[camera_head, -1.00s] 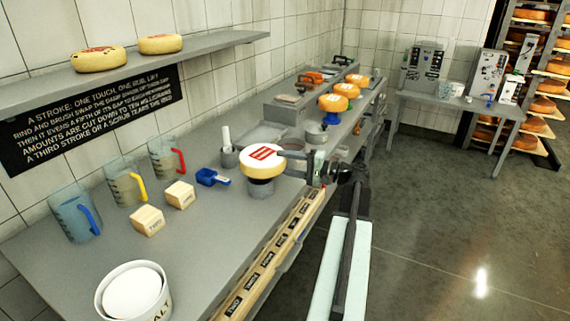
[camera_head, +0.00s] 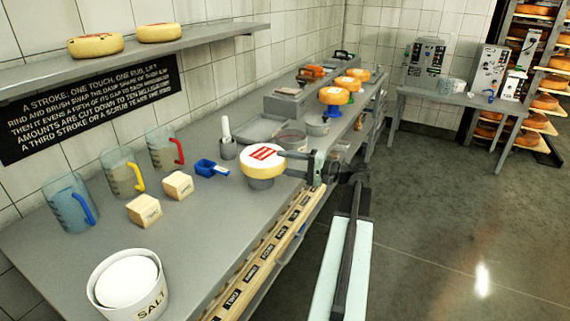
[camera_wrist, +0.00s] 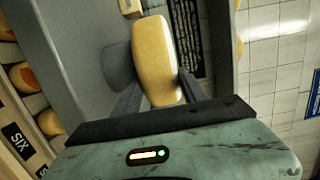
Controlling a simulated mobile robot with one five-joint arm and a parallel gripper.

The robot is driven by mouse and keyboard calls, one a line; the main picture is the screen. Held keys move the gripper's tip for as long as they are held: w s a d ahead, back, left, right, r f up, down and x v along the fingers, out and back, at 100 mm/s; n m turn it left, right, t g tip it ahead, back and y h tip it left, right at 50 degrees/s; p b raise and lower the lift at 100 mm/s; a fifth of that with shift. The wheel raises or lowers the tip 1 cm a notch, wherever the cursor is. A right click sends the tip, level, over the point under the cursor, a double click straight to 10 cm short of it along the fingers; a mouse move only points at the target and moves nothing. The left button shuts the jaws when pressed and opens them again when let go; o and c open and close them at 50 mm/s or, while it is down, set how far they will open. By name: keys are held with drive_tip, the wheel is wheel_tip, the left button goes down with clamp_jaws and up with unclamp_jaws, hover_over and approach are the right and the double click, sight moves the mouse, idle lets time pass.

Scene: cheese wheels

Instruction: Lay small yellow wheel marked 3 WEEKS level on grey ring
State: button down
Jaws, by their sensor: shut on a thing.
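The small yellow wheel (camera_head: 264,168), with a red label on its pale top, is held in my gripper (camera_head: 286,163) over the grey ring (camera_head: 260,184). The label's words are too small to read. The wheel looks about level. In the wrist view, the wheel's yellow rim (camera_wrist: 153,55) lies between my two fingers (camera_wrist: 160,95), with the grey ring (camera_wrist: 117,65) right beside it. I cannot tell whether the wheel touches the ring or hangs just above it. The wheel hides most of the ring's top.
A blue scoop (camera_head: 207,168), two wooden blocks (camera_head: 178,185) and several jugs (camera_head: 121,174) stand left of the ring. A white salt tub (camera_head: 150,300) is in front. Several orange wheels (camera_head: 334,96) stand farther back. The bench's middle front is clear.

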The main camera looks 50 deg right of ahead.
drive_tip(key=shift+f, duration=0.15)
drive_tip(key=c, duration=0.6)
unclamp_jaws()
drive_tip(key=shift+o, duration=0.2)
drive_tip(key=v, duration=0.8)
